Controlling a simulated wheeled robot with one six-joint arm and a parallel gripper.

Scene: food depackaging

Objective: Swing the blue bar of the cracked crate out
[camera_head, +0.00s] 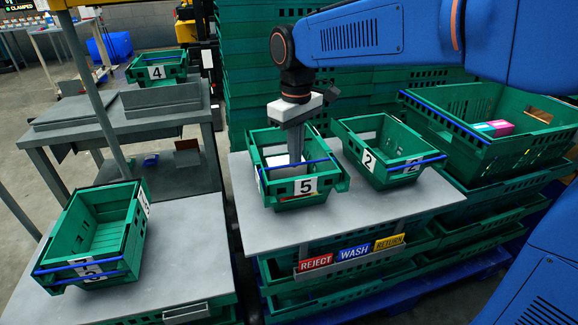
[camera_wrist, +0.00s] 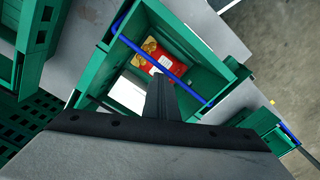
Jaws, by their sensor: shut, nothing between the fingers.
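A green crate labelled 5 (camera_head: 305,186) stands on the middle grey table, with a blue bar (camera_head: 300,165) across its near side. It also shows in the wrist view (camera_wrist: 221,66), with its blue bar (camera_wrist: 143,53) running diagonally over the opening. A red packet with yellowish food pictures (camera_wrist: 165,62) and a white patch lie inside. My gripper (camera_head: 295,158) points down, shut and empty, with its tips over or inside crate 5. In the wrist view the fingers (camera_wrist: 160,92) appear close to the bar; I cannot tell whether they touch. I cannot make out a crack on any crate.
Crate 2 (camera_head: 369,160), also with a blue bar, stands close to the right. Another blue-barred crate (camera_head: 75,222) is on the left table; crate 4 (camera_head: 157,72) is behind. A large crate (camera_head: 460,140) is at right. REJECT, WASH and RETURN labels front the middle table.

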